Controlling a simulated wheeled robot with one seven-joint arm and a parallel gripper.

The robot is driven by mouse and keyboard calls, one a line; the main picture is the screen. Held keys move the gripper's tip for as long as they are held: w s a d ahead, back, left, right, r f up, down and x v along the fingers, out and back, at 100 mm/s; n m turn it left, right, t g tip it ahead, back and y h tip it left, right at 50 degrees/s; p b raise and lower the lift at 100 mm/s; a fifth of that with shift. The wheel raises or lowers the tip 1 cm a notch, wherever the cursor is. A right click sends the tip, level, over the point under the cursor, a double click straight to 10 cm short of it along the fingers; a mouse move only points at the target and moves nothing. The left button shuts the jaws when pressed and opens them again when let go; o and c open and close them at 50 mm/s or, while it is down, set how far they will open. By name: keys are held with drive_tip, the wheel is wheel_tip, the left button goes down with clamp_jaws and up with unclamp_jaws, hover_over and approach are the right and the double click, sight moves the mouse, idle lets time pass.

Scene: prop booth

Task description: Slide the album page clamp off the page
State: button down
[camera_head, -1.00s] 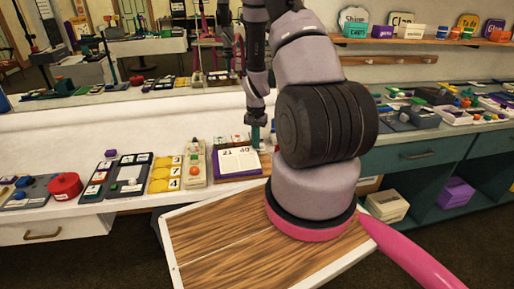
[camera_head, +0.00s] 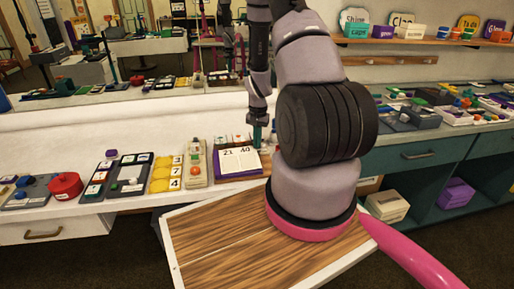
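My gripper (camera_head: 257,139) points down at the album's back right corner. A narrow teal piece shows at its tip; I cannot tell whether this is the fingers or the page clamp. The clamp cannot be made out separately. The finger gap is too small to see, and my arm hides the area right of the album.
A cream box with coloured buttons (camera_head: 196,163) stands close left of the album. Yellow number tiles (camera_head: 166,173), dark panels and a red round container (camera_head: 65,186) lie farther left. A mirror backs the counter. Shelves stand right.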

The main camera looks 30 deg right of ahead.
sight(265, 148)
drive_tip(key=shift+s+d+f, duration=0.25)
drive_tip(key=shift+s+d, duration=0.15)
drive_tip(key=shift+d, duration=0.35)
drive_tip(key=shift+s+d+f, duration=0.2)
drive_tip(key=shift+s+d, duration=0.15)
drive_tip(key=shift+d, duration=0.35)
drive_tip(key=shift+d+r, duration=0.3)
drive_tip(key=shift+r, duration=0.5)
drive_tip(key=shift+w+r, duration=0.3)
drive_tip(key=shift+r, duration=0.5)
drive_tip(key=shift+s+d+r+m, duration=0.1)
drive_tip(key=shift+s+r+m, duration=0.2)
drive_tip(key=shift+r, duration=0.15)
drive_tip(key=shift+w+a+r, duration=0.2)
drive_tip(key=shift+a+r, duration=0.05)
drive_tip(key=shift+r, duration=0.2)
drive_tip(key=shift+w+a+r, duration=0.15)
drive_tip(key=shift+a+r, duration=0.05)
drive_tip(key=shift+r, duration=0.2)
drive_tip(key=shift+a, duration=0.1)
